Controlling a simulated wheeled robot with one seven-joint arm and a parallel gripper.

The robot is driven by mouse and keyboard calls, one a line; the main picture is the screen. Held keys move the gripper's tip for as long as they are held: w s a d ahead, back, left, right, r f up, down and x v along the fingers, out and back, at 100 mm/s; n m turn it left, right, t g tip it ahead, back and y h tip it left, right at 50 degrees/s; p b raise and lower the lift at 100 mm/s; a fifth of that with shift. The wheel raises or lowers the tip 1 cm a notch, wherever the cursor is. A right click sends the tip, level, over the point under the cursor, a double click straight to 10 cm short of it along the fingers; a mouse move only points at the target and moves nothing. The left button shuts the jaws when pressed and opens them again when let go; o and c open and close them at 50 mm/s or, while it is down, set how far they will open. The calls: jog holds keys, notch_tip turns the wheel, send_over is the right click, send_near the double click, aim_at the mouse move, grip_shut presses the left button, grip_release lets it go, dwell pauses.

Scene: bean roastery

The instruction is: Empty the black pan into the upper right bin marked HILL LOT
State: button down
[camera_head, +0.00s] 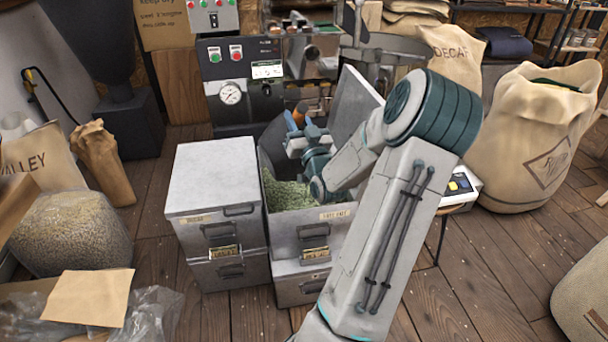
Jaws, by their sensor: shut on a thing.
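The upper right bin (308,232) of the grey bin stack stands with its lid (355,105) swung up. A small label on its front rim appears to read HILL LOT. Pale green beans (285,192) show inside it. The black pan (272,147) is steeply tilted over the left back part of this bin; its inside is not clear to see. My gripper (303,132) is above the bin, shut on the pan, with the grip itself partly hidden. My arm covers the right part of the bin's opening.
The upper left bin (212,180) is closed, and lower bins sit under both. A roasting machine (240,85) with a gauge stands close behind. A DECAF sack (455,62) and a large open sack (530,140) stand at right.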

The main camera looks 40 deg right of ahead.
jog(key=w+a+f+n+y+b, duration=0.2)
jog(key=a+f+n+b, duration=0.4)
jog(key=a, duration=0.3)
jog(key=w+a+f+n+y+b, duration=0.3)
jog(key=a+f+n+b, duration=0.2)
jog(key=a, duration=0.5)
jog(key=w+a+f+n+g+y+b, duration=0.1)
jog(key=w+a+f+n+y+b, duration=0.2)
jog(key=a+f+n+b, duration=0.3)
jog(key=shift+w+a+f+n+b, duration=0.3)
jog(key=shift+a+n+b, duration=0.85)
jog(key=shift+a+n, duration=0.75)
jog(key=shift+a, duration=0.15)
